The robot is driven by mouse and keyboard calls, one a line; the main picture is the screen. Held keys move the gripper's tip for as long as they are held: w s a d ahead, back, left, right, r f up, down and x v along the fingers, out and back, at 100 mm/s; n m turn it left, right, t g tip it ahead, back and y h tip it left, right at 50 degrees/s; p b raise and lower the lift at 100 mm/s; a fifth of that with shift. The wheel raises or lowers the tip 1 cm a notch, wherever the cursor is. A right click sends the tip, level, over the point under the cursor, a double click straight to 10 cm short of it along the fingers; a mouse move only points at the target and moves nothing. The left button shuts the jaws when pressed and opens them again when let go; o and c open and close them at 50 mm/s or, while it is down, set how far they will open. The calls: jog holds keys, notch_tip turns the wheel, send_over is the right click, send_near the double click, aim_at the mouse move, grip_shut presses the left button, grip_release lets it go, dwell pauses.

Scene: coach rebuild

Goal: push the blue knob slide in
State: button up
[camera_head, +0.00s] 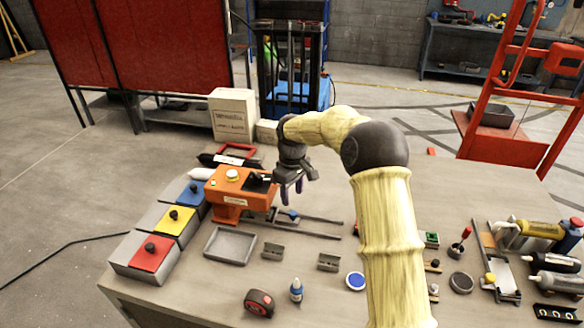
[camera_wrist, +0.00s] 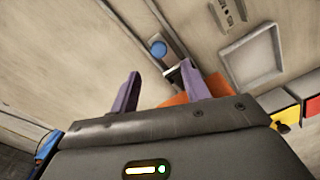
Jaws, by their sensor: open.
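The slide's blue knob (camera_head: 292,214) sits between two dark rails (camera_head: 322,219) at the right side of the orange machine (camera_head: 232,192). In the wrist view the blue knob (camera_wrist: 158,48) shows beyond the fingertips, with a rail beside it and a bit of the orange machine (camera_wrist: 178,99) behind the fingers. My gripper (camera_head: 291,188) is above the machine's right end. In the wrist view its two purple fingers (camera_wrist: 159,82) are apart with nothing between them. The knob appears clear of the fingers. How far the slide stands out is hard to tell.
Red, yellow and blue lidded boxes (camera_head: 150,253) stand left of the machine. A grey tray (camera_head: 230,246) and small grey blocks (camera_head: 272,251) lie in front. A tape measure (camera_head: 259,302) and small bottle (camera_head: 296,290) are near the front edge.

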notch_tip(320, 180, up, 10)
jog(key=shift+r+b, duration=0.15)
jog(key=shift+b, duration=0.15)
jog(key=shift+s, duration=0.1)
jog(key=s+d+f+m+t, duration=0.1)
jog(key=s+d+f+m, duration=0.1)
jog(key=s, duration=0.7)
jog(key=s+d+f+m, duration=0.3)
jog(key=s+d, duration=0.3)
jog(key=s, duration=0.4)
jog(key=s+d+f+m+t, duration=0.1)
jog(key=s+d+f+m, duration=0.2)
jog(key=s, duration=0.6)
jog(key=shift+s+d+m+t, duration=0.3)
jog(key=shift+s+d+m, duration=0.05)
jog(key=shift+d+m, duration=0.55)
jog(key=shift+f, duration=0.1)
